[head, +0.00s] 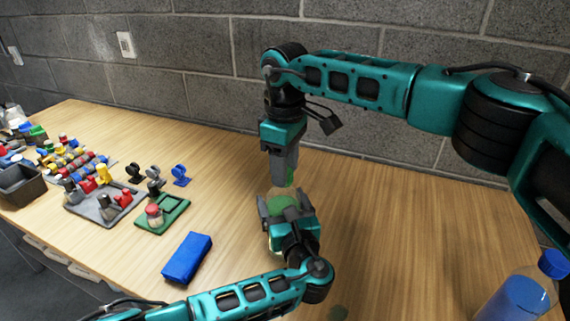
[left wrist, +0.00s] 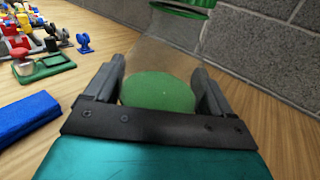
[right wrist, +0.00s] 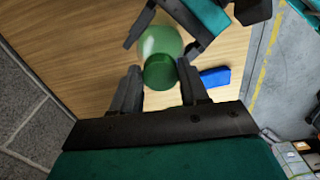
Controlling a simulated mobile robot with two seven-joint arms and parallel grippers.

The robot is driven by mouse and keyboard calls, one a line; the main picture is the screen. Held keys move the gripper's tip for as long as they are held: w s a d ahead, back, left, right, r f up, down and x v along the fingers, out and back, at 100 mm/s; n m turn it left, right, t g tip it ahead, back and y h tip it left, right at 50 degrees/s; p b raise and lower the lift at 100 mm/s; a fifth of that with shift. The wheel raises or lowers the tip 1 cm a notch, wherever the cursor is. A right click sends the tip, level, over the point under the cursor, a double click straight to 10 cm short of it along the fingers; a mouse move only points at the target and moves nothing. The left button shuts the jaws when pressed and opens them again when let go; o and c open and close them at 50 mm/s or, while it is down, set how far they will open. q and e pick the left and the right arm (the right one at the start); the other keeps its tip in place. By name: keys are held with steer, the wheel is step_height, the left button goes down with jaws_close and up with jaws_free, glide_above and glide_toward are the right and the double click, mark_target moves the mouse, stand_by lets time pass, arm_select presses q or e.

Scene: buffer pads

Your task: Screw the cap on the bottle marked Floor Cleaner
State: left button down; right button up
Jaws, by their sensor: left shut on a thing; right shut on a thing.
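A clear bottle with green liquid (left wrist: 158,92) stands upright between the fingers of my left gripper (head: 285,204), which is shut on it. No writing on it is legible from here. My right gripper (head: 286,182) points straight down above the bottle and is shut on a green cap (right wrist: 160,73). The cap also shows at the top of the left wrist view (left wrist: 188,8), at the bottle's neck. I cannot tell whether it is seated on the threads. In the head view the grippers hide most of the bottle and cap.
A bottle of blue liquid (head: 515,298) with a blue cap (head: 552,263) stands at the lower right. A blue block (head: 187,258) lies left of my left gripper. Green and grey trays with small parts fill the left of the wooden table. A block wall stands behind.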

steer(key=o, duration=1)
steer(key=shift+r, duration=2.3)
steer(key=shift+c, duration=0.4)
